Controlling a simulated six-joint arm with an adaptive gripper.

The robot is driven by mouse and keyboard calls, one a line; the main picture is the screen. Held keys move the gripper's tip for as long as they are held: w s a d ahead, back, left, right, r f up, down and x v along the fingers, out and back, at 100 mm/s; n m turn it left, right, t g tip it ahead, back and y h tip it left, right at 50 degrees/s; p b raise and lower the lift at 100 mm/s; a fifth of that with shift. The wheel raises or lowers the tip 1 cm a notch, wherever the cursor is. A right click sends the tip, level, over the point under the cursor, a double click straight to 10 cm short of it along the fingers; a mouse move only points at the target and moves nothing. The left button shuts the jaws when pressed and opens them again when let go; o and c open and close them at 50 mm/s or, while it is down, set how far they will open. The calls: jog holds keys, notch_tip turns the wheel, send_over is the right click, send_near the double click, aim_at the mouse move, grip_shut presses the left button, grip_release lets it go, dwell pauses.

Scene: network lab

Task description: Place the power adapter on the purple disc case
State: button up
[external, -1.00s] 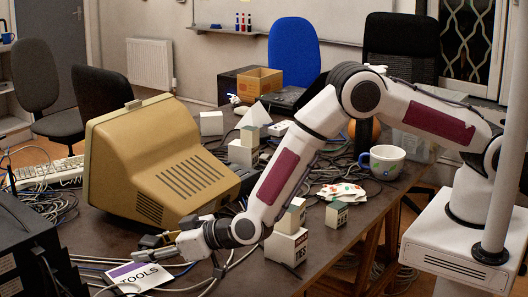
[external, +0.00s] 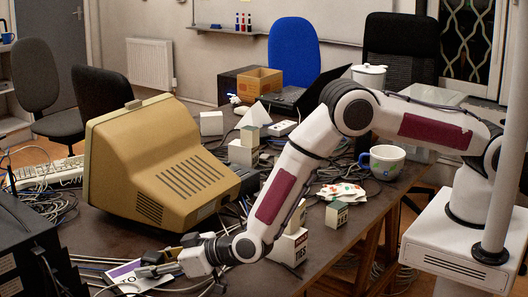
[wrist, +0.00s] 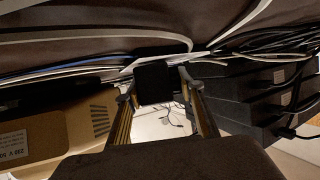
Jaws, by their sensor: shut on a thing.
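The purple disc case (external: 122,270), a flat white and purple square, lies near the front left of the table. My gripper (external: 146,271) is low over its right part and hides most of its lettering. In the wrist view my gripper (wrist: 155,84) is shut on a black block, the power adapter (wrist: 153,82), held between both fingertips. A pale edge of the case (wrist: 133,61) shows just beyond the adapter. I cannot tell whether the adapter touches the case. In the external view the adapter is hard to make out by the fingers.
A beige monitor (external: 165,165) stands behind my gripper. Black stacked boxes (external: 30,245) are at the left. Cables run around the case. Small boxes (external: 288,245) stand to the right, close to my forearm. A mug (external: 384,162) is farther right.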

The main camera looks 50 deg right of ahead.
jog(key=shift+f, duration=0.1)
dwell(0.3)
jog(key=o, duration=1.3)
jog(key=shift+f, duration=0.1)
jog(key=shift+r, duration=0.2)
jog(key=shift+v, duration=6)
